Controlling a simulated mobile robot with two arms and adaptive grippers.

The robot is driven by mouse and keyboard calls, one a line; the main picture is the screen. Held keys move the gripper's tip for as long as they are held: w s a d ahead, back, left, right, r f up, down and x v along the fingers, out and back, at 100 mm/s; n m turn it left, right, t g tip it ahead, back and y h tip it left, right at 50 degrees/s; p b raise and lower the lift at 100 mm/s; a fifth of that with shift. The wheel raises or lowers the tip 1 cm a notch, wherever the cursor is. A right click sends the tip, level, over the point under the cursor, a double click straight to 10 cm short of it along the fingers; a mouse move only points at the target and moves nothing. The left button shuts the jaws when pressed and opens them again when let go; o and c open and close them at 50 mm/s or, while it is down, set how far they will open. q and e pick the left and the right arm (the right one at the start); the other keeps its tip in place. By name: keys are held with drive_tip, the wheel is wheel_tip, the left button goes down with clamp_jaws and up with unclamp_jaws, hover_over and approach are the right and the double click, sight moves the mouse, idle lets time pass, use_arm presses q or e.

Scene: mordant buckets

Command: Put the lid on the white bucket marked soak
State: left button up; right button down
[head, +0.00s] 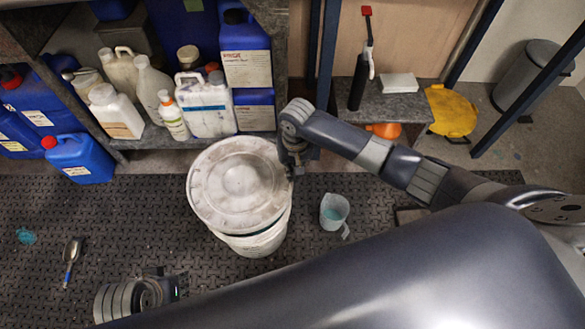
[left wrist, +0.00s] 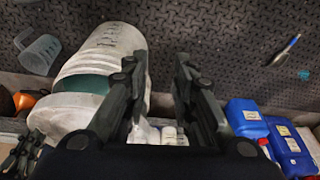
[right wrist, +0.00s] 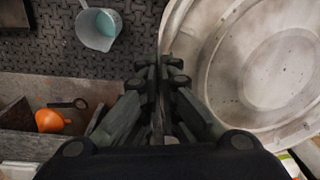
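The round, stained white lid (head: 238,182) is above the white bucket (head: 258,240) in the head view, hiding most of its top. In the left wrist view the bucket (left wrist: 118,45) shows teal inside, and the lid (left wrist: 62,112) is apart from the rim. Dark marks on the bucket wall are too small to read. My right gripper (head: 292,168) is shut on the lid's right edge; the lid (right wrist: 270,70) fills the right of the right wrist view. My left gripper (head: 160,275) is empty, left of the bucket; its fingers (left wrist: 158,70) stand apart.
A jug (head: 334,210) with teal liquid stands right of the bucket. A blue-handled brush (head: 71,260) lies on the dark mat (head: 120,215) at left. White bottles (head: 155,90) and blue canisters (head: 80,158) stand behind. A yellow item (head: 450,110) is at back right.

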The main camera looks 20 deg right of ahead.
use_arm(q)
drive_tip(key=shift+f, duration=0.1)
